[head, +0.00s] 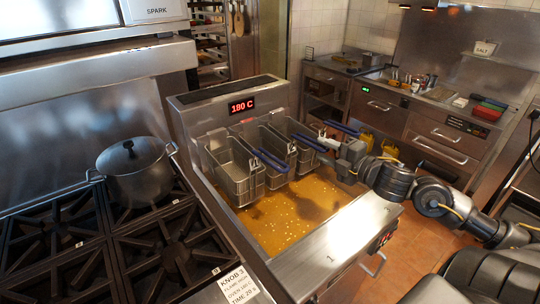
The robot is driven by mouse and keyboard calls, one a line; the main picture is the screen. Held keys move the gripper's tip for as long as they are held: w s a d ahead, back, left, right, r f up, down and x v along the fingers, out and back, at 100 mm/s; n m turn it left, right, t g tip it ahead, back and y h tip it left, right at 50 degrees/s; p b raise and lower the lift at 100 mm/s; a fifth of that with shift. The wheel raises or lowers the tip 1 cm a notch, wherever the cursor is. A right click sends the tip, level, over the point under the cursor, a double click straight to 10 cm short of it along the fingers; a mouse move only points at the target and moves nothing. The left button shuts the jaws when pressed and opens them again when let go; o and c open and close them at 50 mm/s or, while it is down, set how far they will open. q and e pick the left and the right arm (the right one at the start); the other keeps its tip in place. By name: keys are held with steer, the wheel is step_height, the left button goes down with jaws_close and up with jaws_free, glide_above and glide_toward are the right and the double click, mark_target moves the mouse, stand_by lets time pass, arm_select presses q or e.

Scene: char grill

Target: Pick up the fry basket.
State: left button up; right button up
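Several wire fry baskets hang side by side at the back of the fryer (312,274), above yellow-brown oil. My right gripper (326,143) is at the blue handle of the right basket, pointing left. Its fingers are small and partly overlap the handle, so I cannot tell whether they are open or closed on it. My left gripper is not in view.
A lidded grey pot (137,172) sits on the stove (60,240) at left. A steel counter (420,95) with drawers and utensils stands at the back right. Orange floor shows between the fryer and the counter.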

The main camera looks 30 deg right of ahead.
mark_target(312, 142)
steer(key=w, duration=0.1)
steer(key=w+p, duration=0.1)
steer(key=w, duration=0.1)
steer(key=shift+a+r, duration=0.15)
steer(key=shift+a, duration=0.2)
steer(key=shift+w+a+f+p, duration=0.1)
steer(key=shift+w+f+p, duration=0.05)
steer(key=shift+w, duration=0.3)
steer(key=shift+w+a+f+p, duration=0.1)
steer(key=shift+w+p, duration=0.05)
steer(key=shift+w, duration=0.25)
jaws_close()
stand_by(0.4)
steer(key=shift+r, duration=0.1)
